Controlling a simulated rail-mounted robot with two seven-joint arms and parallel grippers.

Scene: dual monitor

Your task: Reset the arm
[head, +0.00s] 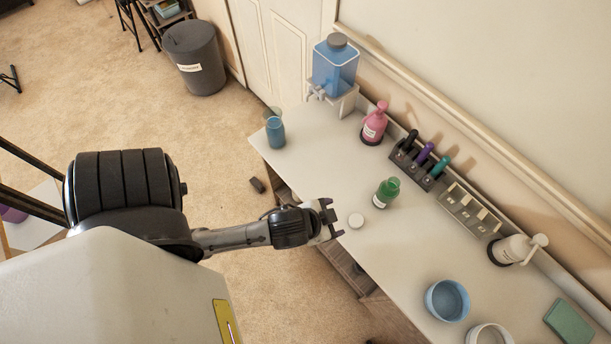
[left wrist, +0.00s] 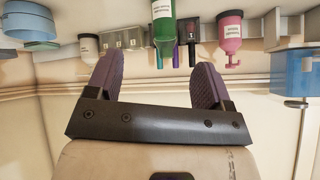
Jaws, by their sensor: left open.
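My left arm reaches in from the left in the head view. Its gripper (head: 333,218) is over the near edge of the white counter (head: 325,180). The gripper is open with nothing between its fingers. In the left wrist view the two purple-grey finger pads of the left gripper (left wrist: 156,68) stand wide apart. My right gripper is not in view.
A blue dispenser (head: 335,68), blue-filled glass (head: 275,132) and pink pump bottle (head: 374,124) stand at the counter's far end. A marker rack (head: 418,165) and white pump bottle (head: 512,249) line the wall. A blue bowl (head: 447,300) is at front right. A grey bin (head: 193,58) stands on the floor.

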